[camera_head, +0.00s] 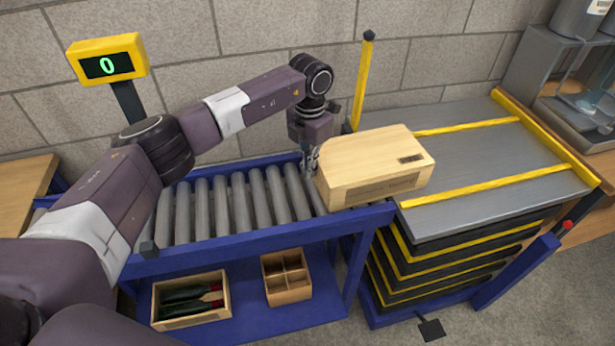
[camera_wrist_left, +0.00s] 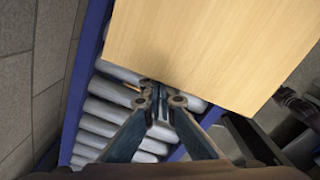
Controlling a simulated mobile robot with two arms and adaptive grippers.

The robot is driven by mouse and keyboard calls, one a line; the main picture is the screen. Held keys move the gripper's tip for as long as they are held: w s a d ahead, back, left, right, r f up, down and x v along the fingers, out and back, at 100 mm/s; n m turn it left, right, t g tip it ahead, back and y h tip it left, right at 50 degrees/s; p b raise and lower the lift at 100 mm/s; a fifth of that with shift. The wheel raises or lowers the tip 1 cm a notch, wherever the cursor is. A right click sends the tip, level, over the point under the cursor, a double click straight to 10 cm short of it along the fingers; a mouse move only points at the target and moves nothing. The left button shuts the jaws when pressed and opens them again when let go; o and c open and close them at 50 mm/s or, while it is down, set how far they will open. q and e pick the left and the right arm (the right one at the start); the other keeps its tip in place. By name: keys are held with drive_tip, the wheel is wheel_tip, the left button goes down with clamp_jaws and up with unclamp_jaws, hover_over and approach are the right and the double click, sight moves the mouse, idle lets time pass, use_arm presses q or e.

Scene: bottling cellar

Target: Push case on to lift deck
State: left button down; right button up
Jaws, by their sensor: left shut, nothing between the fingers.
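A light wooden case (camera_head: 372,165) sits at the right end of the roller conveyor (camera_head: 235,204), its right part reaching over the near left corner of the lift deck (camera_head: 465,150). The deck is grey with yellow strips. My left gripper (camera_head: 312,165) is shut and empty at the case's left side, low over the rollers. In the left wrist view the shut fingertips (camera_wrist_left: 158,95) are right at the edge of the case (camera_wrist_left: 210,45); I cannot tell whether they touch it. My right gripper is not in view.
A yellow bar (camera_head: 490,184) crosses the deck in front, another behind. A yellow post (camera_head: 363,80) stands behind the case. A display reading 0 (camera_head: 107,65) is at the left. A bottle crate (camera_head: 191,299) and a divided box (camera_head: 287,277) sit on the lower shelf.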

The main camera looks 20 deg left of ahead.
sight(333, 158)
use_arm(q)
drive_tip(key=shift+d, duration=0.15)
drive_tip(key=shift+w+d+f+b, duration=0.1)
drive_tip(key=shift+w+d+b, duration=0.4)
drive_tip(key=shift+d, duration=0.25)
drive_tip(key=shift+w+d+r+b, duration=0.1)
drive_tip(key=shift+w+d+b, duration=0.35)
drive_tip(key=shift+d+b, duration=0.2)
drive_tip(key=shift+w+d+f+b, duration=0.1)
drive_tip(key=shift+w+d+b, duration=0.4)
drive_tip(key=shift+d, duration=0.3)
drive_tip(key=shift+w+d, duration=0.1)
drive_tip(key=shift+d, duration=0.15)
